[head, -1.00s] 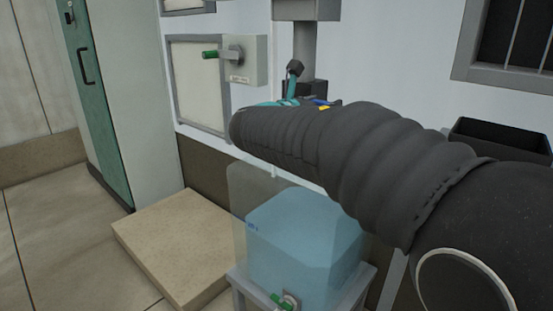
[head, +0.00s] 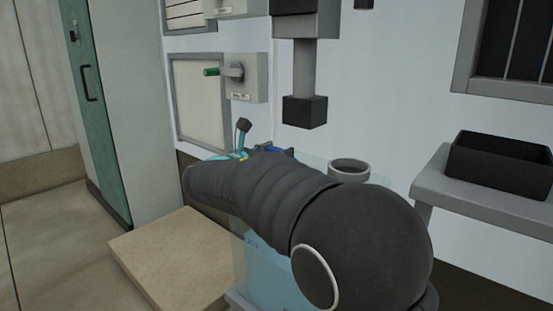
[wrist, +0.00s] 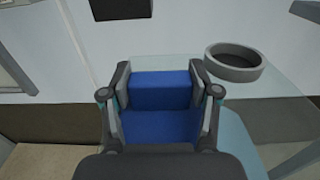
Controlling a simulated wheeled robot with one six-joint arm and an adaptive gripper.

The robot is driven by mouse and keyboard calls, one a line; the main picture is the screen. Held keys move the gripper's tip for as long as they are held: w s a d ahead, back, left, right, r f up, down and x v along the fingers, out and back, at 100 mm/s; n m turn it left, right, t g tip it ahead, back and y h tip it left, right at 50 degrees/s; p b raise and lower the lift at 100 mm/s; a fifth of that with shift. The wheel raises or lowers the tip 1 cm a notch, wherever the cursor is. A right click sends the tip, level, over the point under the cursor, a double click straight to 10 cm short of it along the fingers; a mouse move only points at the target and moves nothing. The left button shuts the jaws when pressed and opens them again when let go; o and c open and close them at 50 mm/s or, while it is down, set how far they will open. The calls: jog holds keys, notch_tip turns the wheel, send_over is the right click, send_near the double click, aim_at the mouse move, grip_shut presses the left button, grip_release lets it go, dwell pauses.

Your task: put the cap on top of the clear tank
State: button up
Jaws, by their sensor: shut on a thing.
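My gripper (wrist: 160,74) is shut on a blue, block-like piece, which I take to be the cap (wrist: 160,92). In the head view my arm hides most of the gripper, and only a bit of the blue cap (head: 276,149) shows. The clear tank (head: 262,268) stands below and behind my arm, with bluish liquid inside. A grey ring-shaped neck (head: 349,175) rises from its top. In the wrist view this open neck (wrist: 236,73) lies right of the cap, apart from it. The tank's clear top (wrist: 275,98) spreads under the neck.
A grey post with a dark end block (head: 304,111) hangs over the tank area. A black bin (head: 497,165) sits on a grey shelf (head: 450,195) at right.

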jog(key=shift+f, duration=0.6)
jog(key=shift+f, duration=0.1)
jog(key=shift+f, duration=0.35)
jog(key=shift+f, duration=0.2)
jog(key=o, duration=1.2)
jog(key=shift+f, duration=0.15)
jog(key=v, duration=0.3)
jog(key=r+v, duration=0.1)
jog(key=v, duration=0.3)
jog(key=p+v, duration=0.1)
jog(key=v, duration=0.2)
jog(key=shift+s+a+r, duration=0.15)
jog(key=shift+a+r, duration=0.05)
jog(key=shift+r, duration=0.1)
jog(key=shift+v, duration=0.8)
